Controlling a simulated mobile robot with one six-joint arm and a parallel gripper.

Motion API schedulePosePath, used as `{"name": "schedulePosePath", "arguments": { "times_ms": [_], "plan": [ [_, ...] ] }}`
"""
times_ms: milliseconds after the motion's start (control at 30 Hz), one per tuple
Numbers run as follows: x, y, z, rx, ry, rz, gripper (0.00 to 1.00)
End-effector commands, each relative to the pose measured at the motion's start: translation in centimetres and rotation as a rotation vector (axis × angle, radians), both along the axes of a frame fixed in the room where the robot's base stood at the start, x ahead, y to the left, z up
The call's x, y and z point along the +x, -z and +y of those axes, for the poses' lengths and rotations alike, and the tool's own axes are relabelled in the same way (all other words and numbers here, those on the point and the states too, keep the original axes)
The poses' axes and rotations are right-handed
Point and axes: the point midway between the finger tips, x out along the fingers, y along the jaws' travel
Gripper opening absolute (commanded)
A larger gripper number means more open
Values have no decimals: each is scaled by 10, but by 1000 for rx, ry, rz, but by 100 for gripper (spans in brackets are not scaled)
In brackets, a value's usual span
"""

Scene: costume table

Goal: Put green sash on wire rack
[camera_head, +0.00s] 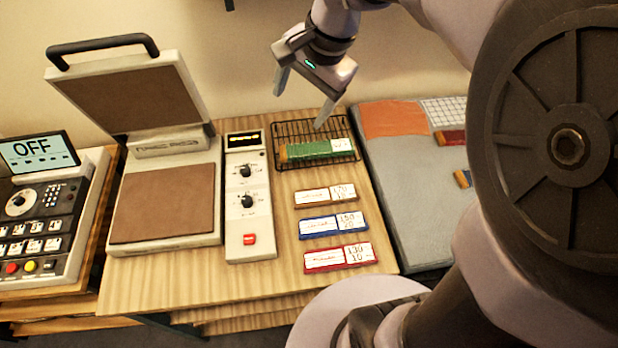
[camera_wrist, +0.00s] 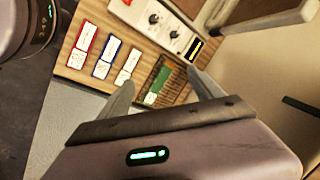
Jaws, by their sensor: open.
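The green sash (camera_head: 304,151), a folded green strip with a white label at its right end, lies across the black wire rack (camera_head: 296,129) on the wooden table. In the wrist view the sash (camera_wrist: 151,98) shows green and white on the rack (camera_wrist: 174,86), between my fingers. My gripper (camera_head: 299,110) is open and empty. It hangs above and behind the rack, apart from the sash, with its right fingertip over the rack's back part. Both fingers (camera_wrist: 160,78) show spread in the wrist view.
Tan (camera_head: 325,195), blue (camera_head: 333,224) and red (camera_head: 339,257) labelled strips lie in front of the rack. A control box (camera_head: 247,190) and an open press (camera_head: 165,205) stand left. A grey mat (camera_head: 405,190) lies right, and a keypad device (camera_head: 45,225) far left.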

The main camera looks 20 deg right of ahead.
Motion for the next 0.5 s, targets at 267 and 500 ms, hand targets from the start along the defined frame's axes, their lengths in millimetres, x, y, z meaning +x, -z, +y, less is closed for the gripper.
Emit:
{"name": "schedulePosePath", "arguments": {
  "times_ms": [267, 500],
  "plan": [
    [-158, 3, 51, -199, -448, -267, 76],
    [-179, 15, 55, -234, -519, -306, 76]
  ]
}}
